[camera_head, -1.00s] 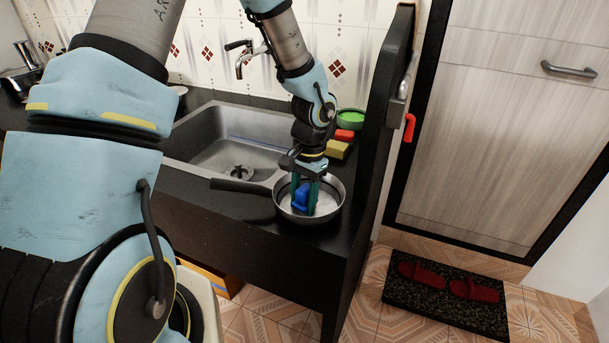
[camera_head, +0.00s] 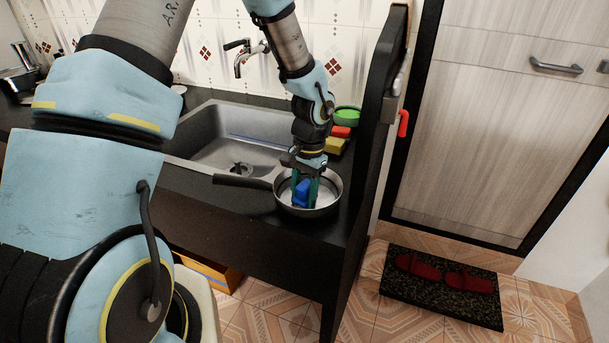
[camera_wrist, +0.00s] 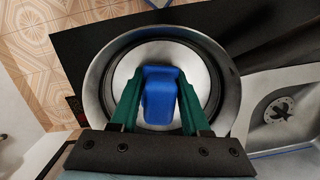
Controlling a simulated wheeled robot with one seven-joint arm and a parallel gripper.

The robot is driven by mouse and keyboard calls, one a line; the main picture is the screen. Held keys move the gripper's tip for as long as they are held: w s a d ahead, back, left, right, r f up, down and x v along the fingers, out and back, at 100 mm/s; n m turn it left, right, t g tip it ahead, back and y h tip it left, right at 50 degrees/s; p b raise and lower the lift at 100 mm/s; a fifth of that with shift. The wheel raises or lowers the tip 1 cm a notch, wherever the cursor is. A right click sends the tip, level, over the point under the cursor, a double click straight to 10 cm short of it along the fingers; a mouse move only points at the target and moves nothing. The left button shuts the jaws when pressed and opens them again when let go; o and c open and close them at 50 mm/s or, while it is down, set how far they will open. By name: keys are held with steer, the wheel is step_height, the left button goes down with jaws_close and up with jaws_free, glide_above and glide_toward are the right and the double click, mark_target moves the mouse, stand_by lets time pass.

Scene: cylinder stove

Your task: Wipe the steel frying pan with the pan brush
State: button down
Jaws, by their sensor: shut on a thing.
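The steel frying pan (camera_head: 325,204) sits on the dark counter near its front right corner, its dark handle (camera_head: 243,182) pointing left. In the wrist view the round pan (camera_wrist: 98,75) fills the middle. My gripper (camera_head: 304,193) points down into the pan, its green fingers shut on a blue thing (camera_head: 301,190), which I take for the pan brush. The blue brush part also shows between the fingers in the wrist view (camera_wrist: 160,95). Its underside is hidden, so I cannot tell whether it touches the pan floor.
A steel sink (camera_head: 215,135) lies behind and left of the pan. A yellow sponge (camera_head: 335,146), a red block (camera_head: 341,132) and a green bowl (camera_head: 347,115) stand behind it. A dark upright panel (camera_head: 372,130) closes the counter's right side.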

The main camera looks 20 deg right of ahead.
steer(key=shift+r+p, duration=2.85)
steer(key=shift+r, duration=1.25)
steer(key=shift+a+f, duration=0.1)
